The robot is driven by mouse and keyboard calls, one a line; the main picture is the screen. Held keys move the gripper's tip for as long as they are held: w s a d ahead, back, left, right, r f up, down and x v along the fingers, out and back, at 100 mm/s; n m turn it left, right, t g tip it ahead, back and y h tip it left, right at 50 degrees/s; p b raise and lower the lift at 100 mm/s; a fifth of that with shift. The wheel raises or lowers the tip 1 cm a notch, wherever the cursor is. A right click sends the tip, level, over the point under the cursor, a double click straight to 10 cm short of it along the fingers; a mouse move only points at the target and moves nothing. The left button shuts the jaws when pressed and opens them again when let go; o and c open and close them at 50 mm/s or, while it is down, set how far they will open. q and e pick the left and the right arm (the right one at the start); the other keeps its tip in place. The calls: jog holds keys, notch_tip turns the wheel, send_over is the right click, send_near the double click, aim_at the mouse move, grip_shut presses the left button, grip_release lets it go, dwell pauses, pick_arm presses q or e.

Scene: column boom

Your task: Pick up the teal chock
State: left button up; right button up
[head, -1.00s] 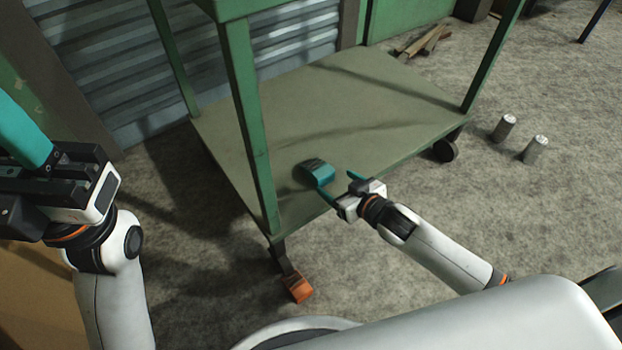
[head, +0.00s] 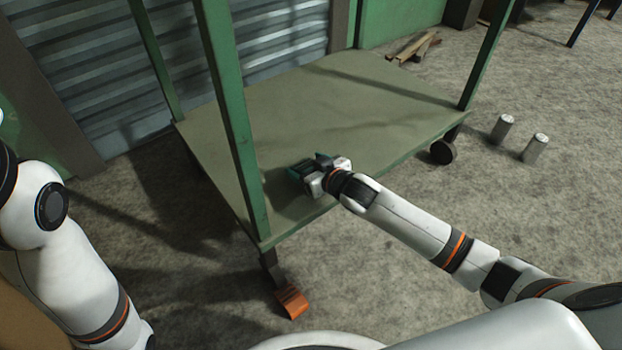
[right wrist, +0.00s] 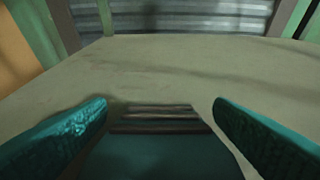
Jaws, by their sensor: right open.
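The teal chock (right wrist: 160,150) lies on the lower shelf (head: 340,115) of a green cart. In the right wrist view it fills the bottom middle, with dark ridges across its far end. My right gripper (right wrist: 160,112) is open, with one teal finger on each side of the chock; contact is not clear. In the head view the right gripper (head: 308,170) is over the shelf's front edge area and largely hides the chock. My left arm shows at the left edge of the head view, but its gripper is out of frame.
Green cart posts (head: 234,120) stand left of the right gripper and at the far right. An orange chock (head: 291,301) sits by the front caster. Two metal cans (head: 502,128) and wood scraps (head: 414,46) are on the floor. The rest of the shelf looks clear.

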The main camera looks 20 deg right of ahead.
jog(key=shift+w+a, duration=0.1)
jog(key=shift+w, duration=0.15)
jog(key=shift+c, duration=0.4)
jog(key=c, duration=1.1)
jog(key=shift+r, duration=0.1)
